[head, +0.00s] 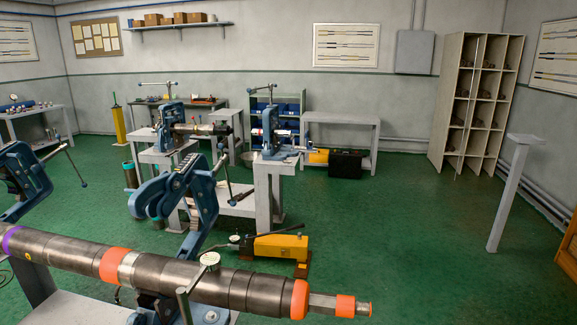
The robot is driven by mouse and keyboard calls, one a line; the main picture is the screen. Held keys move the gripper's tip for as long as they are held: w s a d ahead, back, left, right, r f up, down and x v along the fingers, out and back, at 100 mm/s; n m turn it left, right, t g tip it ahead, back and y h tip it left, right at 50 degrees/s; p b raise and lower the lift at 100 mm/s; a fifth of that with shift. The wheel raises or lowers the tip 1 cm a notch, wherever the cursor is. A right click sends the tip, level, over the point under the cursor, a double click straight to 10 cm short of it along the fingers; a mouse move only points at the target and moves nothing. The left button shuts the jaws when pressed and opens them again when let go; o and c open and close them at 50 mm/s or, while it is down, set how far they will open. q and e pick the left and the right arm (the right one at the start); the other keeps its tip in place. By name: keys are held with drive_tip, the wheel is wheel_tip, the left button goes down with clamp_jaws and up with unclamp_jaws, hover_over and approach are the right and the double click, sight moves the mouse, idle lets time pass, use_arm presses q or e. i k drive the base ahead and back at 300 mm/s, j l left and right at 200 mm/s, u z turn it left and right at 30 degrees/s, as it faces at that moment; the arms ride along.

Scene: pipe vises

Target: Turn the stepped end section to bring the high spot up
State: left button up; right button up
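A long dark steel pipe (160,272) runs from the left edge to the lower middle, with orange bands and a purple band. Its right end steps down past an orange collar (299,299) to a thinner grey end section (322,303) with an orange band (346,306) and a short tip. A round dial gauge (210,259) stands at the pipe's top; I cannot read it or tell whether it touches. A blue vise (205,200) at the pipe has its upper yoke raised. Neither of my grippers is in view.
Another blue vise (20,180) stands at the left edge. A yellow pump (275,246) sits on the floor behind the pipe. Farther back are benches with vises (275,140). A grey post stand (515,180) is at right. Green floor (410,235) right of the pump is clear.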

sight(272, 295)
drive_tip(key=i+j, duration=0.35)
drive_tip(key=j, duration=0.15)
drive_tip(key=i+j+u, duration=0.15)
drive_tip(key=i+j, duration=0.2)
drive_tip(key=j, duration=0.1)
